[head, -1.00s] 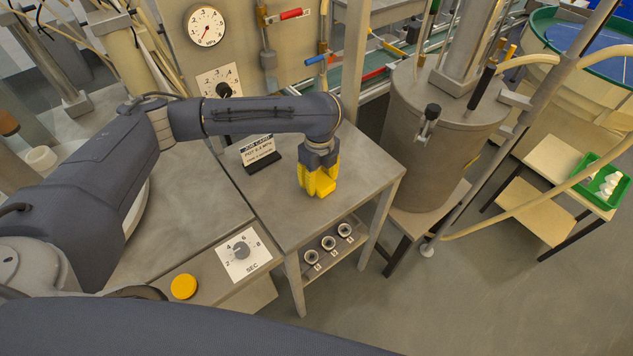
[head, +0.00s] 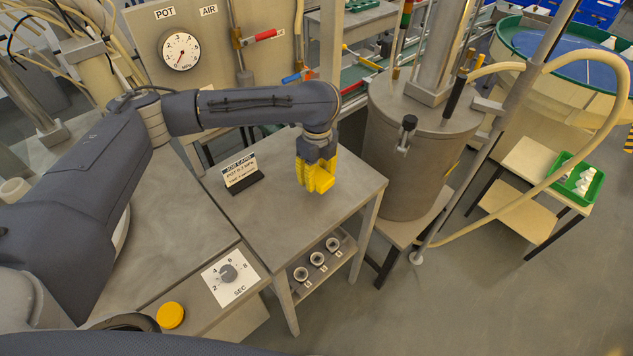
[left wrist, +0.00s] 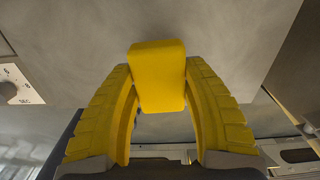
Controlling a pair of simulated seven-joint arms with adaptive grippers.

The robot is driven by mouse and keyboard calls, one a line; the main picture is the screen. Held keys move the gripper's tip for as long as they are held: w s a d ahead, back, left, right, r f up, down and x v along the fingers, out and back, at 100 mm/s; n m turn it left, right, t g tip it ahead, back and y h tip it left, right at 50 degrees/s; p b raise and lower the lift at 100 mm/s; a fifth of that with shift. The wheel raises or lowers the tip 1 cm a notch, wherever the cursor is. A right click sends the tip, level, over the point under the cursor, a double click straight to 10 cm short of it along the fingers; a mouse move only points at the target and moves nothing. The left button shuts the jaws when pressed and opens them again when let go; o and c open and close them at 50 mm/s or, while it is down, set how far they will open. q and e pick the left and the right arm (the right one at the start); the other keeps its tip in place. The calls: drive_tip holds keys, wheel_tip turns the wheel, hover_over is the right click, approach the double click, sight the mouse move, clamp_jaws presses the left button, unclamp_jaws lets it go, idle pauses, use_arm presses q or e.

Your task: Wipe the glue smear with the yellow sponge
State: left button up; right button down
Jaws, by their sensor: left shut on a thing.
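The yellow sponge (left wrist: 158,76) shows in the left wrist view as a rounded block between my left gripper's (left wrist: 158,85) yellow fingertips. The left gripper is shut on it. In the head view my left gripper (head: 317,178) is over the right part of the grey metal table (head: 290,205), pointing down. Fingers and sponge are the same yellow there, so their edges are hard to tell apart. I cannot tell whether the sponge touches the tabletop. I cannot make out the glue smear in either view. My right gripper is not in view.
A job card (head: 240,172) stands on the table left of the gripper. A shelf below holds several small round fittings (head: 318,259). A large metal pot (head: 412,150) stands close to the table's right. The tabletop in front of the gripper is clear.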

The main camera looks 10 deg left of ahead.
use_arm(q)
drive_tip(key=shift+r, duration=1.75)
